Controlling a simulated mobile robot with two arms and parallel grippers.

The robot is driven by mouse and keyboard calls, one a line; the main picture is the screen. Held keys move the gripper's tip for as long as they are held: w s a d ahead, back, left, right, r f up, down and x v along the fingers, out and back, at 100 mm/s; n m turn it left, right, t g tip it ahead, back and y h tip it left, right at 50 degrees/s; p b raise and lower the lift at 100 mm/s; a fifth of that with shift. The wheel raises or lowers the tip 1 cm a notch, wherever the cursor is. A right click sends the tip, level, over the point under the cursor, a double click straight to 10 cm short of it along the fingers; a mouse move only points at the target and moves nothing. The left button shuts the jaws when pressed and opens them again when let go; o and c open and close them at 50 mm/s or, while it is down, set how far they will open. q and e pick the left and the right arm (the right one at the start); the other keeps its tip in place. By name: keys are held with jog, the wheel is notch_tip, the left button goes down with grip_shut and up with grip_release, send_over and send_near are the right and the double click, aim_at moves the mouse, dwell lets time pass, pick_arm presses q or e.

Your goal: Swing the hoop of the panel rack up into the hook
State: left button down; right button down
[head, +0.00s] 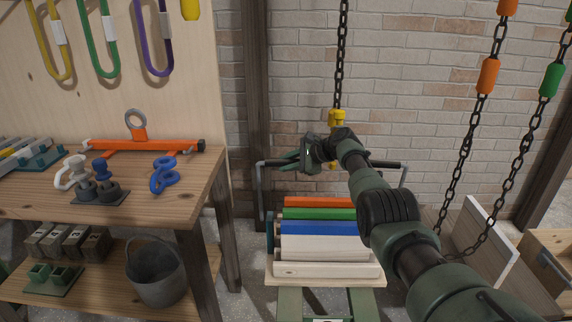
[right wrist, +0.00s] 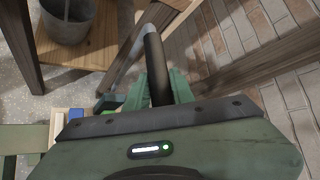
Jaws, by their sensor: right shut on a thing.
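The panel rack (head: 325,281) stands on the floor with coloured panels in it. Its grey hoop (head: 259,192) stands raised above the panels, with a dark crossbar (head: 388,165) at the top. My right gripper (head: 290,160) is shut on the left part of this bar. In the right wrist view the dark bar (right wrist: 156,72) runs between the green fingers (right wrist: 160,88). The yellow hook (head: 336,118) hangs on a chain above the bar, behind my wrist. My wrist hides its middle, so I cannot tell whether the bar sits in it. My left gripper is out of view.
A wooden workbench (head: 205,172) with coloured shackles and a grey bucket (head: 155,274) on its lower shelf stands left. A brick wall is close behind. Chains with orange and green sleeves (head: 488,76) hang at right, near a tilted pale board (head: 491,240).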

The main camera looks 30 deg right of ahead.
jog(key=shift+f, duration=0.1)
jog(key=c, duration=1.2)
grip_release()
jog(key=shift+c, duration=0.2)
